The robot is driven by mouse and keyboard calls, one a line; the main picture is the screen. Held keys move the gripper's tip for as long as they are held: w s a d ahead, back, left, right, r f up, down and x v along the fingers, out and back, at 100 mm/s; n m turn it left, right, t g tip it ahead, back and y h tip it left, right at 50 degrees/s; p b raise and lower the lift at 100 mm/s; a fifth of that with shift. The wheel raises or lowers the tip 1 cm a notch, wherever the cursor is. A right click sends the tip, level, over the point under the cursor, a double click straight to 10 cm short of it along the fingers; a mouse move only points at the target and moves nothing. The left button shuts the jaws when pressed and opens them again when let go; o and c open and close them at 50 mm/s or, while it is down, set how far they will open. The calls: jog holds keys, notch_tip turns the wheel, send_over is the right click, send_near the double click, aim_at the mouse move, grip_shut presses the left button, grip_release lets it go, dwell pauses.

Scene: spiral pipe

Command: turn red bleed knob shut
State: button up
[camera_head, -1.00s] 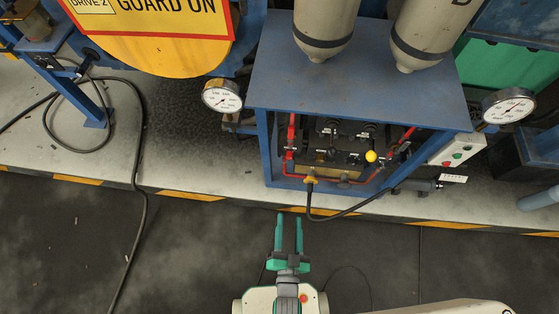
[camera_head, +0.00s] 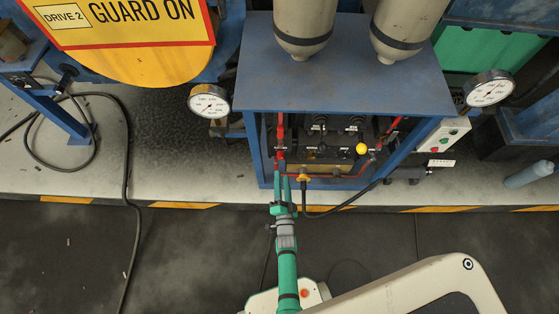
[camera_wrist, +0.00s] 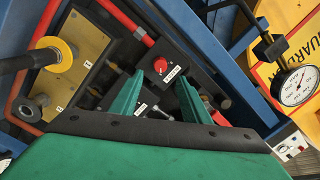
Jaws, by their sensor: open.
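The red bleed knob (camera_wrist: 160,64) is a small round red knob on a dark block inside the blue cabinet, with a white label just below it in the wrist view. My gripper (camera_wrist: 161,82) has two green fingers, spread apart, with the knob showing between and beyond their tips. Nothing is held, and the fingers look apart from the knob. In the head view my gripper (camera_head: 283,180) reaches to the lower left front of the blue cabinet (camera_head: 345,70). I cannot make out the knob clearly there.
Red pipes (camera_head: 281,128) run down the cabinet's left side near my fingers. A black hose (camera_head: 335,212) with a yellow collar hangs just right of them. A yellow ball handle (camera_head: 361,148) and a gauge (camera_head: 209,101) are nearby. The dark floor in front is largely clear.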

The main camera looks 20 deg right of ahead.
aim_at(281, 159)
jog(key=x, duration=0.8)
jog(key=shift+w+d, duration=0.1)
jog(key=shift+w, duration=0.3)
jog(key=c, duration=1)
